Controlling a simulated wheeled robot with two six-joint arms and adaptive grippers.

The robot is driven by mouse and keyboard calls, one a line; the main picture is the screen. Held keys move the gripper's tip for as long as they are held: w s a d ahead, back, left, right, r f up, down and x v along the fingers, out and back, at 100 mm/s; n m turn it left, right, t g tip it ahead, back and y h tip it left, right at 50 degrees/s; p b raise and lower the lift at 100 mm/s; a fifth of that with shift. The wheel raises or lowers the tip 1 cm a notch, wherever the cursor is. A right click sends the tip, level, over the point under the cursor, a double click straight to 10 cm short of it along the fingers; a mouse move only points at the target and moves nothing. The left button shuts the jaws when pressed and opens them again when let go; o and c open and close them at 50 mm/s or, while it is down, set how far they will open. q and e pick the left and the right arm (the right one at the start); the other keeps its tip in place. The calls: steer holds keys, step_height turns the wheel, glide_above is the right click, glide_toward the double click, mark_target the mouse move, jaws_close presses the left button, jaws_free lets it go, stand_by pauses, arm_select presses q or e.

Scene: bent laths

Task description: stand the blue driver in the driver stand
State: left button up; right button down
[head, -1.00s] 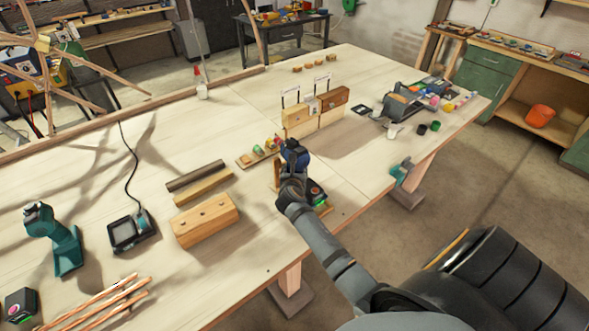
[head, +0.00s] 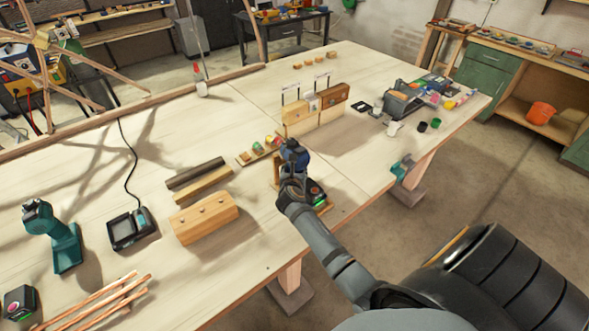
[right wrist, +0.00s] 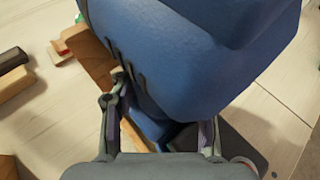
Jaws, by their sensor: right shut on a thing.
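The blue driver (head: 294,153) is upright near the table's front edge in the head view. It fills much of the right wrist view (right wrist: 190,50). My right gripper (head: 290,187) is shut on its lower part; its fingers also show in the right wrist view (right wrist: 163,122). A wooden piece (head: 277,172), which looks like the driver stand, is just left of and behind the driver. It also shows in the right wrist view (right wrist: 90,58). The gripper and driver hide most of it, so I cannot tell whether the driver is seated in it. My left gripper is not in view.
A black block with a green light (head: 316,193) is just right of my gripper. A drilled wooden block (head: 205,219) and two bars (head: 195,172) lie left. A small tray of coloured pieces (head: 260,149) is behind. A teal driver (head: 64,245) stands far left.

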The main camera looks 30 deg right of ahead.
steer(key=shift+f+b, duration=0.85)
steer(key=shift+f, duration=0.7)
stand_by(1.2)
steer(key=c, duration=0.9)
jaws_free()
steer(key=o, duration=0.3)
steer(key=shift+o, duration=0.2)
steer(key=shift+s+f, duration=0.15)
steer(key=shift+f, duration=0.1)
steer(key=v, duration=1.2)
steer(key=shift+r, duration=0.2)
